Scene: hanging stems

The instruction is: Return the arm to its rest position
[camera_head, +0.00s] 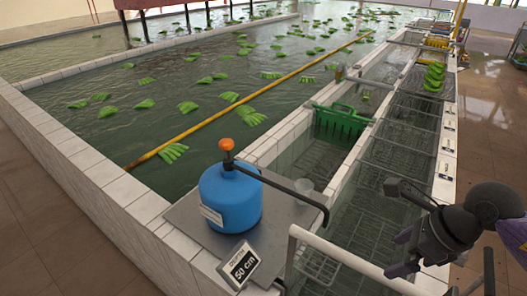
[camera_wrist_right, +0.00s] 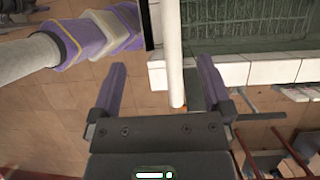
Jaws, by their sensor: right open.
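My right gripper (camera_wrist_right: 161,64) shows in the right wrist view with its two purple fingers spread wide apart and nothing between them. A pale post and a white tiled ledge show beyond the fingers, with brown floor around. In the head view my dark right arm comes in at the lower right, beside the tiled edge of the wash channel; part of it is cut off by the frame. A grey and purple arm link of mine shows at the upper left of the wrist view. My left gripper is not in view.
A blue tank (camera_head: 230,196) with an orange-knobbed lever stands on a metal plate beside a "50 cm" sign (camera_head: 238,265). A white rail (camera_head: 345,258) runs close to my right arm. A green crate (camera_head: 340,122) sits in the channel. Green banana bunches float in the pool.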

